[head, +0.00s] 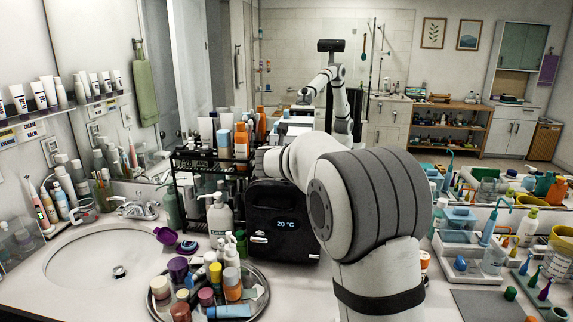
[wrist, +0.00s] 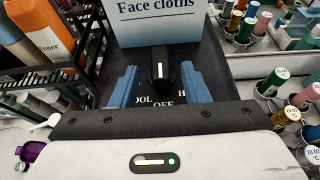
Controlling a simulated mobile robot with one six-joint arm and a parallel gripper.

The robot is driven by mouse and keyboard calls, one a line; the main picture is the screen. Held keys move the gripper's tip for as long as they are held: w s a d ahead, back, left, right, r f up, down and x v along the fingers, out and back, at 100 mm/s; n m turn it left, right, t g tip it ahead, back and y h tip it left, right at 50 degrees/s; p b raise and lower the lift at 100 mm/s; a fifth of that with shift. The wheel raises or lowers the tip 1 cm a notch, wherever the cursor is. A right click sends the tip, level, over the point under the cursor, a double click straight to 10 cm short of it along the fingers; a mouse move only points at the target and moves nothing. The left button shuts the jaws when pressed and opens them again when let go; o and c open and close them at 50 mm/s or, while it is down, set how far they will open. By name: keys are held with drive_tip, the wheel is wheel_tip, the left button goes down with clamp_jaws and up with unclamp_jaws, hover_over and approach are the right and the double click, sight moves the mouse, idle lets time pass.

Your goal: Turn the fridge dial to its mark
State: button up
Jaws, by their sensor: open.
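The fridge (head: 283,222) is a black box with a lit 20 °C display on its front, on the counter right of the sink. The dial (wrist: 160,72) is a black knob on its top, with a white line pointing up the picture. OFF is printed just below the dial, with partly covered labels reading "OOL" to the left and "H" to the right. My gripper (wrist: 160,86) is open, one blue finger on each side of the dial, with a visible gap on both sides. In the head view my arm hides the fingers and the dial.
A pale box labelled Face cloths (wrist: 168,22) stands right behind the dial. A black wire rack (wrist: 75,50) with bottles is close on the left. A round tray (head: 258,308) of small bottles sits before the fridge. Bottle holders (wrist: 290,100) stand on the right.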

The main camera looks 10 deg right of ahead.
drive_tip(key=shift+p+x, duration=0.3)
drive_tip(key=shift+x, duration=2.05)
clamp_jaws()
